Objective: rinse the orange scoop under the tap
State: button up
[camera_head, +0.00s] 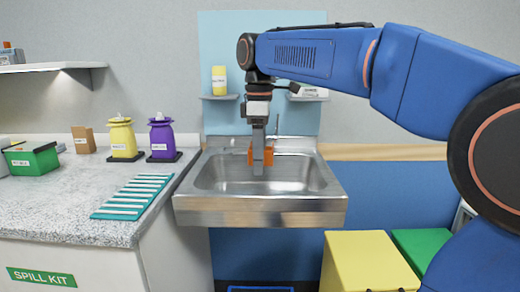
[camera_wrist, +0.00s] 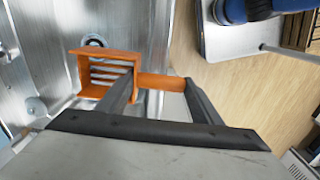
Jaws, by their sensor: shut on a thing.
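The orange scoop (camera_wrist: 104,71) is held in my gripper (camera_wrist: 155,92), whose fingers are shut on its handle in the wrist view. In the head view my gripper (camera_head: 260,160) points down over the steel sink (camera_head: 205,178), and orange parts of the scoop (camera_head: 268,156) show on both sides of it. The tap (camera_head: 277,126) is mostly hidden behind my gripper and arm at the back of the sink. I cannot tell whether water is running or whether the scoop is directly under the spout.
A counter (camera_head: 60,205) to the left bears a ridged teal mat (camera_head: 133,197), a yellow container (camera_head: 122,138), a purple container (camera_head: 161,138) and a green bin (camera_head: 32,158). A yellow bin (camera_head: 368,262) and a green bin (camera_head: 422,250) stand on the floor at right. Small shelves hang behind the sink.

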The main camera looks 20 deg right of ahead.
jog(key=shift+s+r, duration=0.1)
jog(key=s+a+r, duration=0.2)
jog(key=s+r, duration=0.1)
jog(key=s, duration=0.1)
jog(key=shift+s+r, duration=0.2)
jog(key=shift+r, duration=0.2)
dwell(0.4)
jog(key=shift+s, duration=0.1)
dwell(0.4)
